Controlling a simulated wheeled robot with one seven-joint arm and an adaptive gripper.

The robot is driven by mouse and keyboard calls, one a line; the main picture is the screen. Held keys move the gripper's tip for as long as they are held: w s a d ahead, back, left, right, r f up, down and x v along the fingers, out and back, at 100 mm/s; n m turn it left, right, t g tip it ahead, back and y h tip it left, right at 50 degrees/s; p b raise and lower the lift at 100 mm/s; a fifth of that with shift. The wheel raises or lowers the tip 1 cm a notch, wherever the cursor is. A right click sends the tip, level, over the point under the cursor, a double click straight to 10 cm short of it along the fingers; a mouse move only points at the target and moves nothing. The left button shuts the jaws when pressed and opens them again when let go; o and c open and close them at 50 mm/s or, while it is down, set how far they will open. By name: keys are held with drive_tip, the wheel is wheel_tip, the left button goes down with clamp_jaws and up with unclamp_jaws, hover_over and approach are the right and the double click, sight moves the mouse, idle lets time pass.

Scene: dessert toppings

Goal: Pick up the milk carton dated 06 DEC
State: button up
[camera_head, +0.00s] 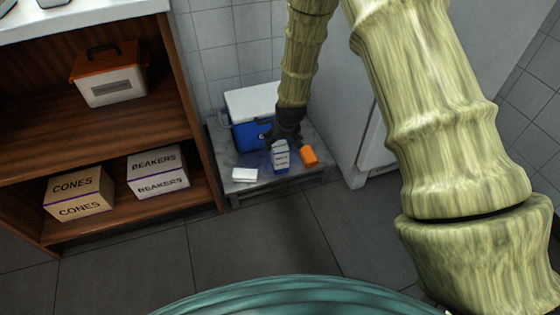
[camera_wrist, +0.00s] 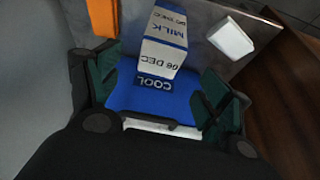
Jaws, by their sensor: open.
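The milk carton (camera_head: 281,157) is white and blue and stands upright on a low grey platform (camera_head: 222,150). In the wrist view the carton (camera_wrist: 165,38) appears upside down, with "MILK" and "06 DEC" readable on it. My gripper (camera_head: 284,136) is above and beside the carton, pointing down, with its fingers spread. In the wrist view the two dark green fingers of my gripper (camera_wrist: 160,66) lie to either side of the carton's lower pictured end, with gaps on both sides. Nothing is held.
A blue cooler (camera_head: 246,134) with a white lid stands just behind the carton. An orange box (camera_head: 309,155) lies close on its right, a white box (camera_head: 244,175) on its left. A wooden shelf (camera_head: 205,180) borders the platform on the left, a white cabinet (camera_head: 355,165) on the right.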

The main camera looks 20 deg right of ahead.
sight(280, 146)
drive_tip(key=b+x, duration=0.2)
drive_tip(key=x, duration=0.3)
drive_tip(key=shift+f, duration=0.1)
drive_tip(key=shift+b+x, duration=1.85)
drive_tip(key=shift+x, duration=0.7)
drive_tip(key=shift+c, duration=0.4)
drive_tip(key=shift+w, duration=0.1)
drive_tip(key=c, duration=1.4)
